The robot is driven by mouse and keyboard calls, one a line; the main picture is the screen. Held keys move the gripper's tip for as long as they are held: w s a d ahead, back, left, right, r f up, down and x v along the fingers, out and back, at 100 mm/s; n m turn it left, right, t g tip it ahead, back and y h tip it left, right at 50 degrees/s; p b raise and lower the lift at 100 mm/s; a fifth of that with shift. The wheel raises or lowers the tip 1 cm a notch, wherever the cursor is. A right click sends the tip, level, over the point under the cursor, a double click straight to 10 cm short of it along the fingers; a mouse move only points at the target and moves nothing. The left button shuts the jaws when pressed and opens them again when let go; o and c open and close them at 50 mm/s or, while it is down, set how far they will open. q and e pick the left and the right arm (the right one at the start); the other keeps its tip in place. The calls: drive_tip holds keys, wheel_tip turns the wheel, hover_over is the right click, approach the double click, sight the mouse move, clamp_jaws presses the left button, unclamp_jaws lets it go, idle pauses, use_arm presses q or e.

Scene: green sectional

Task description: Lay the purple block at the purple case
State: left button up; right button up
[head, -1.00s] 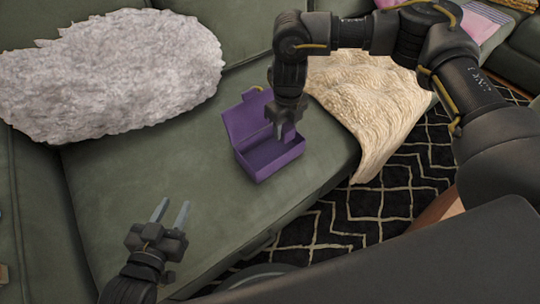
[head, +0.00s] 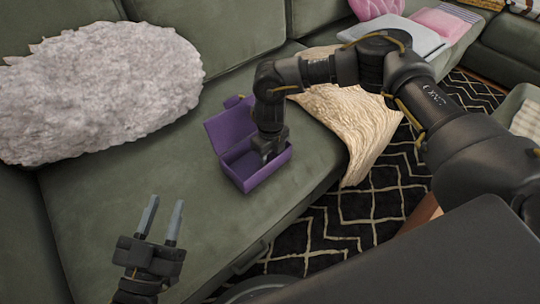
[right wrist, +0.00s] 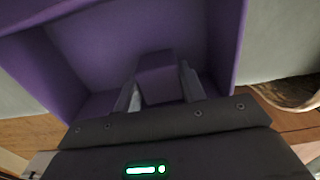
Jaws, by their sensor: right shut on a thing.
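The purple case (head: 228,128) stands with its lid up on the green sofa seat, and its inside also fills much of the right wrist view (right wrist: 100,45). My right gripper (head: 266,155) reaches down into the case. In the right wrist view its two fingers (right wrist: 160,85) are shut on the purple block (right wrist: 157,75), which is within the case walls. Whether the block touches the case floor I cannot tell. In the head view the block is hidden by the gripper. My left gripper (head: 160,220) is open and empty above the front of the seat.
A fluffy grey pillow (head: 95,90) lies at the left of the sofa. A cream blanket (head: 350,120) hangs over the seat edge right of the case. A black patterned rug (head: 340,220) covers the floor. The seat left of the case is clear.

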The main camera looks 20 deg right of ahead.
sight(270, 154)
drive_tip(key=shift+f, duration=0.1)
drive_tip(key=o, duration=1)
drive_tip(key=shift+c, duration=0.2)
use_arm(q)
drive_tip(key=shift+r, duration=0.25)
use_arm(e)
drive_tip(key=shift+r, duration=0.3)
use_arm(q)
drive_tip(key=a+f+n+g+y+p, duration=0.1)
drive_tip(key=a+f+g+y, duration=0.3)
drive_tip(key=f, duration=0.4)
drive_tip(key=shift+w+a+f+n+y+p, duration=0.25)
drive_tip(key=shift+w+n+y+p, duration=0.15)
drive_tip(key=shift+p, duration=0.3)
use_arm(e)
wheel_tip(270, 154, up, 12)
